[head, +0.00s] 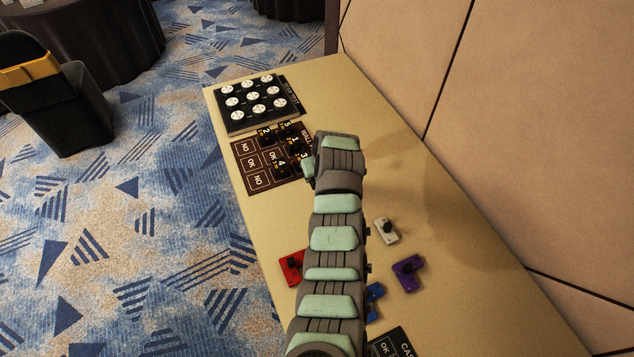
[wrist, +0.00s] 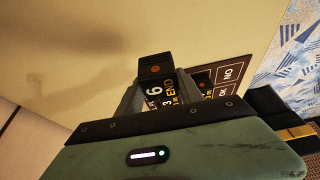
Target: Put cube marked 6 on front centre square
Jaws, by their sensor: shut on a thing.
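In the wrist view my gripper (wrist: 158,86) is shut on a black cube (wrist: 154,69) with an orange dot on one face and a 6 on another. The brown board (wrist: 234,72) with printed squares lies behind it. In the head view the board (head: 253,164) lies on the table, with NO, OK and NO squares along its left side showing no cubes. Several black numbered cubes (head: 282,167) stand on its other squares. The end of my arm is over or beside the board's right side; it hides the fingertips, the held cube and part of the board there.
A black tray with several white discs (head: 256,104) stands beyond the board on the tan table (head: 390,160). Red (head: 291,268), white (head: 386,230), purple (head: 408,272) and blue (head: 374,302) pieces lie nearer. A padded wall (head: 520,140) rises on the right.

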